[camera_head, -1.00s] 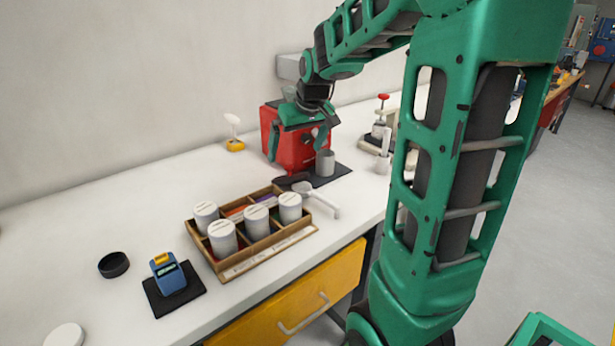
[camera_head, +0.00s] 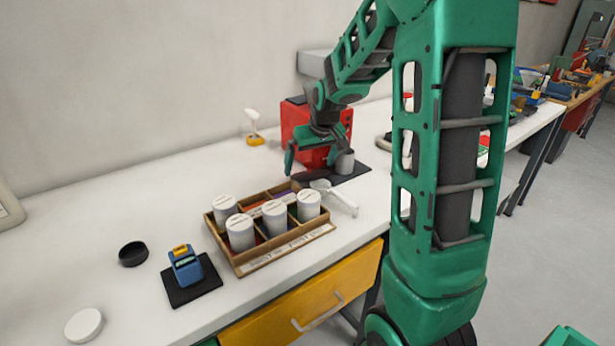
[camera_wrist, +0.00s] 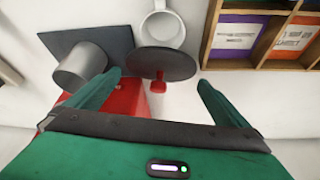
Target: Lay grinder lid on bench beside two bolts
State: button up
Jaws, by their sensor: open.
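The grinder lid is a dark disc with a red knob (camera_wrist: 158,67) in the wrist view. In the head view it is a dark shape (camera_head: 311,176) in front of the red grinder (camera_head: 303,122), beside the white scoop (camera_head: 341,199). It overlaps the scoop's round bowl (camera_wrist: 163,28) in the wrist view; I cannot tell whether they touch. My gripper (camera_wrist: 159,78) is open and empty, its fingertips apart on either side of the knob in the picture. In the head view my gripper (camera_head: 315,166) is above the bench by the grinder. I cannot make out any bolts.
A metal cup (camera_head: 345,162) stands on a dark mat (camera_head: 358,172) right of my gripper. A wooden tray (camera_head: 283,250) with several white jars sits in front. A blue device (camera_head: 186,265) and a black ring (camera_head: 133,254) lie left. The bench's left stretch is largely clear.

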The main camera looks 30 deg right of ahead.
jog(key=shift+x, duration=0.85)
jog(key=c, duration=0.9)
jog(key=shift+r, duration=0.15)
